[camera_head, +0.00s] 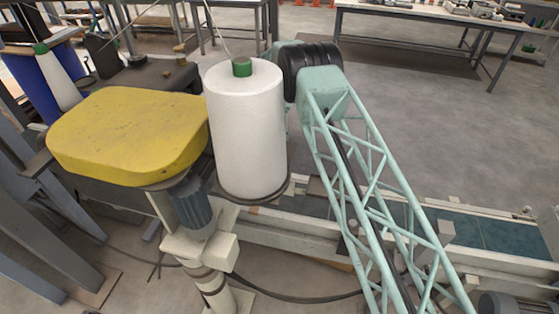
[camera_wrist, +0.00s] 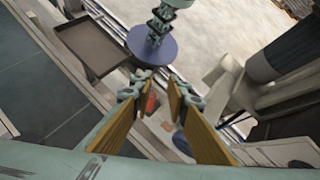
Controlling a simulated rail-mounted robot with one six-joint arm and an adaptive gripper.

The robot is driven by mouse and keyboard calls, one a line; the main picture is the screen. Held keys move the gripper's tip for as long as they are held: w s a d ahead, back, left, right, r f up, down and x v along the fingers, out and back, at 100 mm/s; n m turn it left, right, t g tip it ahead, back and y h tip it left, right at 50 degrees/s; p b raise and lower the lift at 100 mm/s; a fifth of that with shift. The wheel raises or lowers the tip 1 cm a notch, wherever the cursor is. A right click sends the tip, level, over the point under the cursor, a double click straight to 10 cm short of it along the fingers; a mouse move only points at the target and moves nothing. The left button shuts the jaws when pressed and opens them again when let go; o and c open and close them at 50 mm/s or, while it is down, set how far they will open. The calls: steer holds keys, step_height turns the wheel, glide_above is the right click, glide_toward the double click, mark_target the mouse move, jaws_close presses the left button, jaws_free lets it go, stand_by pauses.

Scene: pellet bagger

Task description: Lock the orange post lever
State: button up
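My gripper (camera_wrist: 161,82) shows in the wrist view with its two fingers, which have yellow-brown pads, spread apart and pointing away from the camera. The gap between them holds nothing that I can see gripped. A small red-orange piece (camera_wrist: 152,103) shows in the gap, beside the left finger and partly hidden by it. It is too small to tell whether it is the orange post lever or whether a finger touches it. No orange post lever can be made out in the head view, where my gripper is also out of sight.
In the head view, a white roll (camera_head: 246,135) stands beside a yellow cover (camera_head: 130,135), blocking what lies behind. A conveyor (camera_head: 480,233) runs at right. In the wrist view, a dark tray (camera_wrist: 88,45), a purple disc (camera_wrist: 152,50) and a dark cylinder (camera_wrist: 287,52) lie beyond the fingers.

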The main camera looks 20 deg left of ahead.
steer(key=shift+r, duration=1.75)
steer(key=shift+c, duration=0.5)
